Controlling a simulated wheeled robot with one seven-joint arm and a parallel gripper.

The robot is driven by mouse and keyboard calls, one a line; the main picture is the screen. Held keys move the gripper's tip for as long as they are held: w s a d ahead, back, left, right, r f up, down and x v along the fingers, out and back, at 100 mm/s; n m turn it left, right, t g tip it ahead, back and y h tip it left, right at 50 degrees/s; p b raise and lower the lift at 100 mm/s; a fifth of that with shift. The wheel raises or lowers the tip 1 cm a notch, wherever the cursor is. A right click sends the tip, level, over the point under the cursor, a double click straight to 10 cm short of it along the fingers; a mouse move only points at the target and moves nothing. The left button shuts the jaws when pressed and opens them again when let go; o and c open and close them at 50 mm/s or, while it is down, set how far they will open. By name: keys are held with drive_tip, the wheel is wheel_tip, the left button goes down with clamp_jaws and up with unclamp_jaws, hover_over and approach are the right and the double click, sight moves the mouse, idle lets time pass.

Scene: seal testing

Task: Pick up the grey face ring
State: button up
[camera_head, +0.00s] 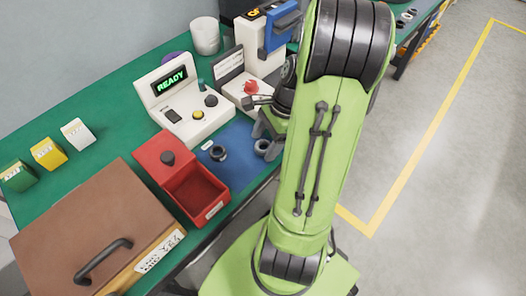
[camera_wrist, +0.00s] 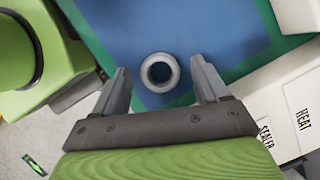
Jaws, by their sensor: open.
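In the wrist view the grey face ring (camera_wrist: 145,73) lies flat on the blue mat (camera_wrist: 205,28), near its green border. My gripper (camera_wrist: 161,78) is open, its two fingers on either side of the ring in the picture. The ring appears below the fingertips, and I cannot see any contact. In the head view a grey ring (camera_head: 261,146) shows on the mat beside my arm, partly hidden. My gripper (camera_head: 262,117) shows just above it, partly behind the arm. A darker ring (camera_head: 217,153) lies to the left on the same mat.
A white console (camera_head: 200,123) reading READY and a heat sealer (camera_head: 251,92) stand behind the mat. A red open box (camera_head: 196,192) and a brown lidded box (camera_head: 92,227) are to the left. Yellow, green and white blocks stand farther left. The green table's front edge is close.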

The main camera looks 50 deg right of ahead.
drive_tip(key=c, duration=1.2)
